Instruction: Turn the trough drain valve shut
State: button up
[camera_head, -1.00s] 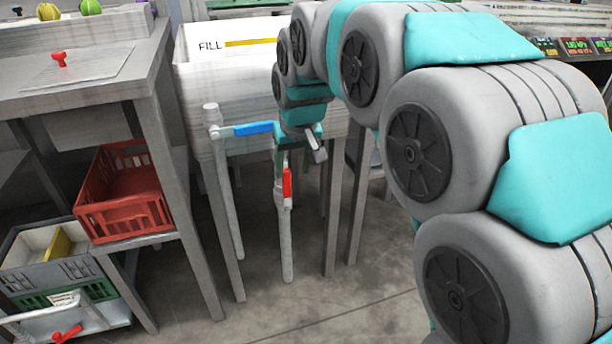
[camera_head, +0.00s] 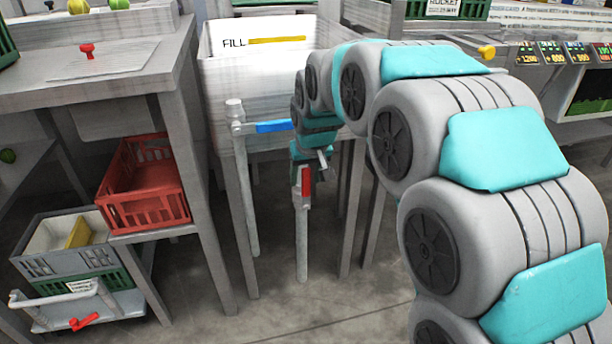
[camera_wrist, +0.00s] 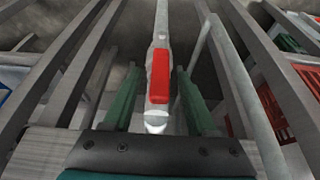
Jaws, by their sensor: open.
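The trough (camera_head: 222,78) is a white tub marked FILL on grey legs. Below it is the drain valve, with a red lever handle (camera_head: 306,181) on a vertical grey pipe (camera_head: 302,245). The red handle lies in line with its pipe. In the wrist view the red handle (camera_wrist: 160,76) is between the two dark green fingers of my gripper (camera_wrist: 158,72). The fingers are open, with a visible gap on both sides of the handle. In the head view my gripper (camera_head: 312,160) is by the top of the handle, partly hidden by my wrist.
A blue lever handle (camera_head: 272,126) sits on another pipe left of my gripper. Trough legs stand close on both sides. A red crate (camera_head: 145,210) is on the bench shelf at left, above a low cart (camera_head: 110,310). The floor in front is clear.

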jog(key=shift+c, duration=0.2)
grip_shut()
dwell(1.1)
